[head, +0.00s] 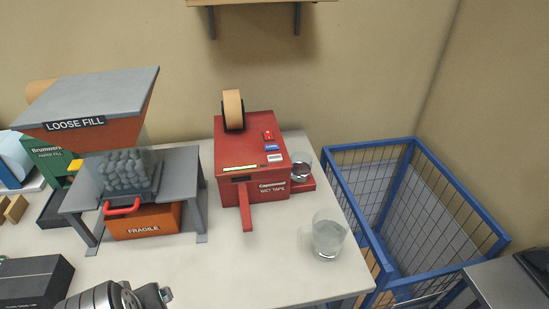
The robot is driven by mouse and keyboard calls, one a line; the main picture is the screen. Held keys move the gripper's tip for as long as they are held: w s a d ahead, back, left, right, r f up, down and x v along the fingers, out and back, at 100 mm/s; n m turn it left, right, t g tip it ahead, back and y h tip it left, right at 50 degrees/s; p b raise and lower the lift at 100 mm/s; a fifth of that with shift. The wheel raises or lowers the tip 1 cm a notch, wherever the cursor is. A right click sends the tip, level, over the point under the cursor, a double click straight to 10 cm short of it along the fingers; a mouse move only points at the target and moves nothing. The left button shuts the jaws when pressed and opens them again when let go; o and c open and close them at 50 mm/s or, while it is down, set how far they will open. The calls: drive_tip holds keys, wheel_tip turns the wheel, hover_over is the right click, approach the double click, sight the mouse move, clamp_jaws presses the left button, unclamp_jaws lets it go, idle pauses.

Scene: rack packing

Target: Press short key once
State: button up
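A red tape machine (230,160) labelled "WET TAPE" stands on the table in the head view, with a roll of brown tape at its back. On its sloped top, to the right, sit a red key (268,135), a blue key (271,146) and a pale key (274,158) in a column. Their lettering is too small to read, so I cannot tell which is the short key. A red tongue (247,215) sticks out at the front. Part of my arm's silver end shows at the bottom left, apart from the machine; its fingers cannot be made out.
A loose-fill hopper (100,90) and grey stand (185,165) with an orange box (145,222) are left of the machine. A glass (328,236) stands front right; a small jar (301,168) sits beside the machine. A blue wire cage (430,148) is right.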

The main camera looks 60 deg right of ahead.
clamp_jaws()
idle(1.5)
